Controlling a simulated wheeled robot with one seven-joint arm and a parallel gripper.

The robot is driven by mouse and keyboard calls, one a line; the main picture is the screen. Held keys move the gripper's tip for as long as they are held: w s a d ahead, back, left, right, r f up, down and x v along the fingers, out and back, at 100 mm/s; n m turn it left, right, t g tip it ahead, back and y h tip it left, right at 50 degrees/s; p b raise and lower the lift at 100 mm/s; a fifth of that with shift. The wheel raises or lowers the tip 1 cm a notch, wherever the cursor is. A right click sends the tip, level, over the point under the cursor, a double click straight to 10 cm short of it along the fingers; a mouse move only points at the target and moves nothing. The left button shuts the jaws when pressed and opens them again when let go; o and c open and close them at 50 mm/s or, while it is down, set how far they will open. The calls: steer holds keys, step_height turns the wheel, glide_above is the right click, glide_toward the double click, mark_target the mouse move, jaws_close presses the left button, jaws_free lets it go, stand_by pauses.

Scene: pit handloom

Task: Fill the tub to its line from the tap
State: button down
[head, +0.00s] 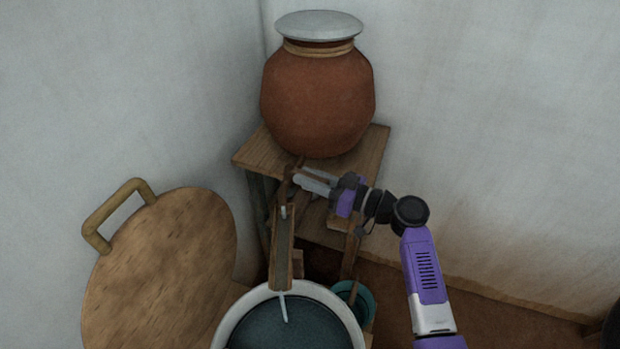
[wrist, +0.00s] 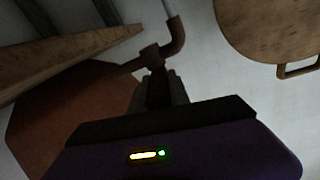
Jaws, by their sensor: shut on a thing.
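A brown clay pot (head: 318,100) stands on a wooden stand (head: 375,145). A brown tap (head: 289,180) juts from its lower front. My gripper (head: 300,177) is shut on the tap's handle (wrist: 157,90), which shows between the fingers in the wrist view. A pale stream (wrist: 172,7) leaves the tap's bent spout (wrist: 176,36). A sloping wooden trough (head: 284,255) lies below the tap, and a thin stream (head: 283,307) runs from its lower end into the tub (head: 236,306). The tub has a pale rim and holds dark bluish water (head: 300,330). I cannot make out a fill line.
A round wooden lid (head: 165,270) with a loop handle leans at the left, near the tub. A small teal bowl (head: 358,300) sits just right of the tub, partly hidden. Walls close off the corner behind the stand. Floor at the right is mostly clear.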

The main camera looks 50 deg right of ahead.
steer(key=shift+a+m+h+b, duration=0.25)
steer(key=shift+m+h, duration=0.4)
steer(key=shift+h, duration=0.35)
steer(key=shift+a+m+h+b, duration=0.1)
steer(key=shift+a+m+h, duration=0.25)
steer(key=shift+m+h, duration=0.5)
steer(key=shift+a+m+h+b, duration=0.25)
steer(key=shift+m+h, duration=0.25)
steer(key=shift+h, duration=0.65)
steer(key=c, duration=1.2)
jaws_free()
steer(key=shift+c, duration=0.2)
steer(key=shift+s, duration=0.15)
